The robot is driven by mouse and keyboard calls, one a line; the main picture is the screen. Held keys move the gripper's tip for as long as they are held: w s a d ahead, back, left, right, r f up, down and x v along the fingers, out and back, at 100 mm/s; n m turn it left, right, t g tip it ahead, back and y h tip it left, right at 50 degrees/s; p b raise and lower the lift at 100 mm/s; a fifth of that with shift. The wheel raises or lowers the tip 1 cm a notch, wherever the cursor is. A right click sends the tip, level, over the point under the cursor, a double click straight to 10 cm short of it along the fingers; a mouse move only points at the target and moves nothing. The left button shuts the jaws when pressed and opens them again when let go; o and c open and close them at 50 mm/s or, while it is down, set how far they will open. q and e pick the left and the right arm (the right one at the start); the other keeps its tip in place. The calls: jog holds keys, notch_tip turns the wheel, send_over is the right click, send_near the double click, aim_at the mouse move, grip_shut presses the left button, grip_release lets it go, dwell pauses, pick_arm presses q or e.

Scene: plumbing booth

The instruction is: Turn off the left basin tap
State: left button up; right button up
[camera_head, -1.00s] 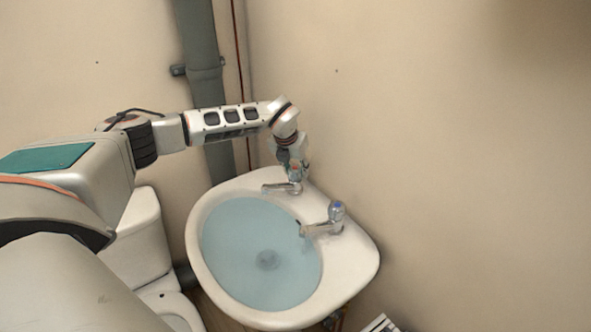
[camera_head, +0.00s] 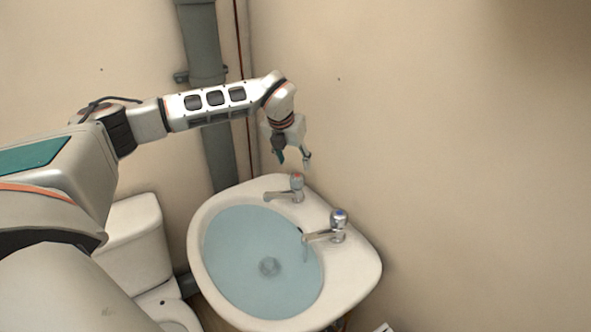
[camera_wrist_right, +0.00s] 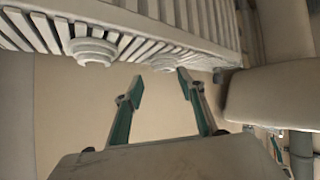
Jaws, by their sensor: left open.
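The left basin tap (camera_head: 296,188), chrome with a red-marked head, stands at the back of the white basin (camera_head: 352,270). I cannot make out a stream under its spout. My left gripper (camera_head: 293,161) is open and empty, pointing down just above the tap head and apart from it. The right tap (camera_head: 338,227), with a blue-marked head, stands nearer on the basin rim. A faint streak shows below its spout. My right gripper (camera_wrist_right: 160,84) is open and empty in the right wrist view, away from the basin.
Bluish water (camera_head: 240,250) fills the bowl. A toilet (camera_head: 135,245) stands left of the basin. A grey pipe (camera_head: 203,50) runs down the wall behind my left arm. In the right wrist view, a white radiator (camera_wrist_right: 160,35) lies close beyond the right fingers.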

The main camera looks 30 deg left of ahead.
pick_arm(q)
jog(key=v, duration=0.2)
jog(key=shift+s+r, duration=0.1)
jog(key=shift+r, duration=0.15)
jog(key=shift+d+f, duration=0.1)
dwell(0.4)
